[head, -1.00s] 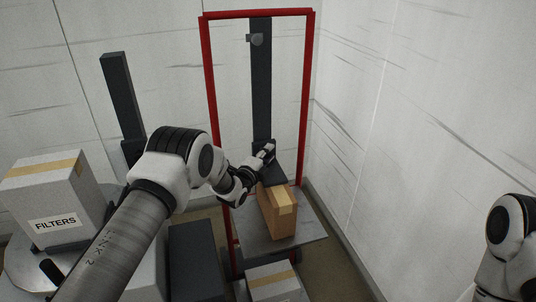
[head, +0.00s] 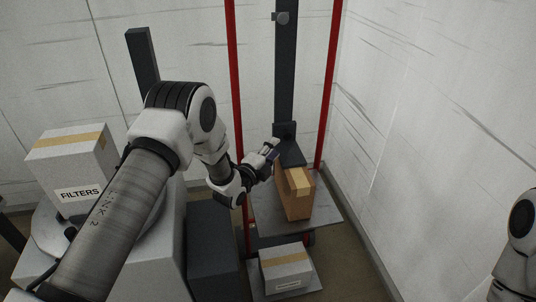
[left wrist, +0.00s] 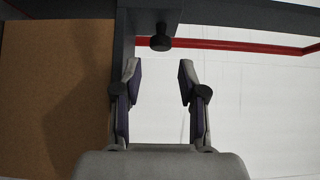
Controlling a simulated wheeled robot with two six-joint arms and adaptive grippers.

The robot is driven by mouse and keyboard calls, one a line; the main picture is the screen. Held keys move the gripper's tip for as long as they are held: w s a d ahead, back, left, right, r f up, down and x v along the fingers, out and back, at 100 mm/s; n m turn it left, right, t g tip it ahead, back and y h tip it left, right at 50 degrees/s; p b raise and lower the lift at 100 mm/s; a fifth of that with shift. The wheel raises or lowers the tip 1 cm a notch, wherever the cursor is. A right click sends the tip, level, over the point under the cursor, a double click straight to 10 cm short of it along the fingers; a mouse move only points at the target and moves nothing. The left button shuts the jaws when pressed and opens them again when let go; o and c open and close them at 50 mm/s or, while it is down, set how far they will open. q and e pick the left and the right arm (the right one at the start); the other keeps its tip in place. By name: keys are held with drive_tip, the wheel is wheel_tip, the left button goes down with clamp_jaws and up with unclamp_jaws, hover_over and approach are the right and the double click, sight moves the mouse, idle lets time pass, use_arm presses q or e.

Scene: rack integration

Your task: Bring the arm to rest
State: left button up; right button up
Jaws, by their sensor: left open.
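My left arm (head: 125,200) reaches in from the left of the head view. My left gripper (head: 272,150) is beside the dark upright post (head: 285,80) of the red-framed rack. In the left wrist view the left gripper (left wrist: 160,85) has its two fingers apart, with nothing between them. A brown box (head: 295,195) sits on the rack's grey platform (head: 325,215), below and to the right of the gripper. The left wrist view shows a brown surface (left wrist: 55,100) left of the fingers. Only a white link of my right arm (head: 520,240) shows; its gripper is out of frame.
A box marked FILTERS (head: 75,170) stands on a round surface at left. A white taped box (head: 287,270) sits low in front of the rack. The red frame (head: 235,80) rises behind the gripper. White walls close in the back and right.

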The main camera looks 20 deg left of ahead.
use_arm(q)
drive_tip(key=s, duration=0.3)
drive_tip(key=shift+a, duration=0.3)
drive_tip(key=shift+s, duration=0.1)
drive_tip(key=s+d+f+n+g+y+p, duration=0.1)
drive_tip(key=s+f+n+g+p, duration=0.15)
drive_tip(key=s+f+g, duration=0.5)
drive_tip(key=s+d+f+n+g+y+p, duration=0.15)
drive_tip(key=s+f+n, duration=0.25)
drive_tip(key=s+f, duration=0.7)
drive_tip(key=s+a+n+g+p, duration=0.1)
drive_tip(key=s+n+g, duration=0.7)
drive_tip(key=s, duration=1.8)
drive_tip(key=n+y, duration=0.1)
drive_tip(key=n, duration=0.5)
drive_tip(key=shift+a+r+g, duration=0.15)
drive_tip(key=shift+g, duration=0.15)
